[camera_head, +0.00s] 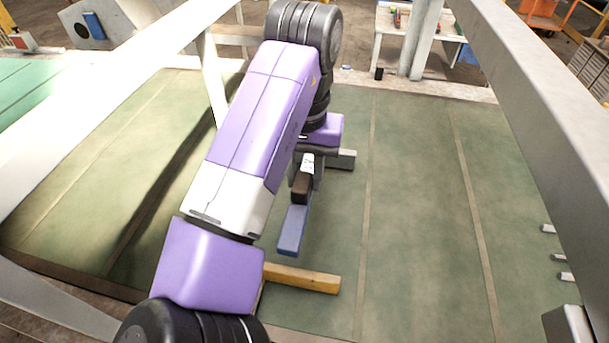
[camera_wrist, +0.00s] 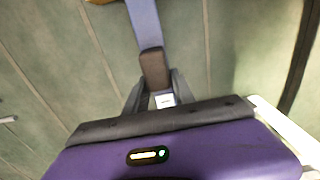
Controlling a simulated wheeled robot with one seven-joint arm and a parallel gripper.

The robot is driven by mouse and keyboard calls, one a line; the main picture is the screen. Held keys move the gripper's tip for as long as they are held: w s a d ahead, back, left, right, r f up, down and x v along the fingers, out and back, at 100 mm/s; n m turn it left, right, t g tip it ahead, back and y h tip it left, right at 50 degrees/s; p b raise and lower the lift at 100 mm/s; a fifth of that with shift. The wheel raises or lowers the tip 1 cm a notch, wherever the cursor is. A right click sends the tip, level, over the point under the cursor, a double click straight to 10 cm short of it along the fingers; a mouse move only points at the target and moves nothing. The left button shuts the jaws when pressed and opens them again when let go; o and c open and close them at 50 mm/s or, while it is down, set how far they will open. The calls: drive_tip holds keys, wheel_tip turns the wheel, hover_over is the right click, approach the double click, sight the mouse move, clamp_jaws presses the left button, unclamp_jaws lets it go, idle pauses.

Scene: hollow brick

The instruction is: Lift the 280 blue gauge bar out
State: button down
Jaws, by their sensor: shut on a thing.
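The blue gauge bar (camera_head: 292,230) shows in the head view below my gripper (camera_head: 304,176). Its near part is a dark brown section (camera_head: 301,188), and a small white label sits at the end between the fingers. In the wrist view the blue bar (camera_wrist: 146,22) runs away from my gripper (camera_wrist: 157,92) toward the top edge, with the brown section (camera_wrist: 154,68) just beyond the fingers. The two grey fingers are shut on the labelled end. I cannot tell whether the bar touches the surface below. No hollow brick is clearly visible around it.
A yellow wooden beam (camera_head: 305,279) lies near the bar's lower end. The green panelled surface (camera_head: 410,220) is clear to the right. Pale metal beams (camera_head: 535,110) cross the upper right and left. A white table (camera_head: 430,42) stands at the back.

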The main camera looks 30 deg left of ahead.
drive_tip(key=s+d, duration=0.3)
drive_tip(key=s, duration=0.8)
drive_tip(key=s+d, duration=0.3)
drive_tip(key=s, duration=0.8)
drive_tip(key=s+d, duration=0.2)
drive_tip(key=s, duration=1)
drive_tip(key=shift+d, duration=0.4)
